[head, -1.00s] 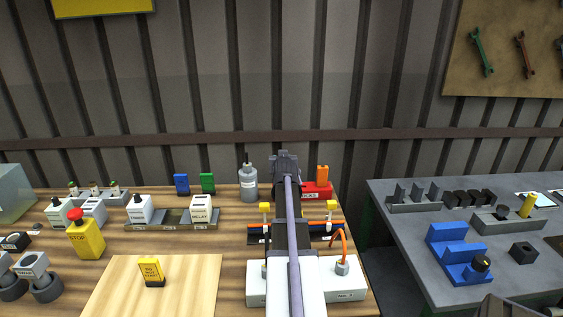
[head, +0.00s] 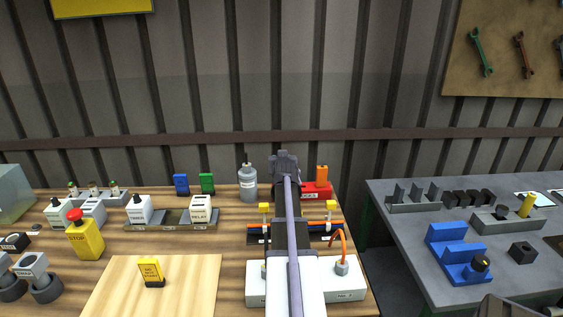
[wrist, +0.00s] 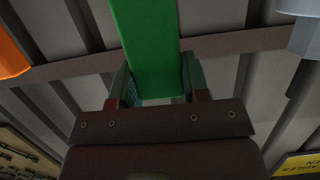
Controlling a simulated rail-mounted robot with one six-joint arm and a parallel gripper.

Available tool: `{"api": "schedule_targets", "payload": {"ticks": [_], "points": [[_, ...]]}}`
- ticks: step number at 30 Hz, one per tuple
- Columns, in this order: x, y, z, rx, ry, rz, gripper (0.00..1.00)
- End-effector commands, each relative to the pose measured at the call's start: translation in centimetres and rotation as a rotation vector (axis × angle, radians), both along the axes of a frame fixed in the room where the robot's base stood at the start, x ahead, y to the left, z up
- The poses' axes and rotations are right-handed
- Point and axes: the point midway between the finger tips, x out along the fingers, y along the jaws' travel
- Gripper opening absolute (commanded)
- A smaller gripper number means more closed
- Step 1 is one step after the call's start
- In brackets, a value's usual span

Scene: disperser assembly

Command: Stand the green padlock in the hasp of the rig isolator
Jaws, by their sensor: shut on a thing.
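My gripper (wrist: 153,86) is shut on a green block-like thing, the green padlock (wrist: 150,40), in the wrist view; its far end runs out of the frame. In the head view my gripper (head: 285,162) is at the back edge of the bench, seen from behind, and hides what it holds. A red block (head: 319,189) with an upright orange piece (head: 322,173) stands just right of it, partly behind my arm. I cannot tell whether this is the rig isolator, and no hasp shows clearly. Another green upright piece (head: 207,183) stands further left beside a blue one (head: 181,184).
A grey bottle (head: 248,184) stands close left of my gripper. White boxes with orange cable lie under my arm. A yellow stop-button box (head: 86,238) and a pale board (head: 190,285) are to the left. A grey table (head: 405,235) stands right, across a gap.

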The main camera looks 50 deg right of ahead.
Motion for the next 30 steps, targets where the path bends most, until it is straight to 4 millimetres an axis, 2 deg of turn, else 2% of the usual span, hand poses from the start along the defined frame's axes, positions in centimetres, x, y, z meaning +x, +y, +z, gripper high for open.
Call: {"api": "schedule_targets", "payload": {"ticks": [30], "points": [[0.0, 0.0, -2.2, 0.0, 0.0, 0.0, 0.15]]}}
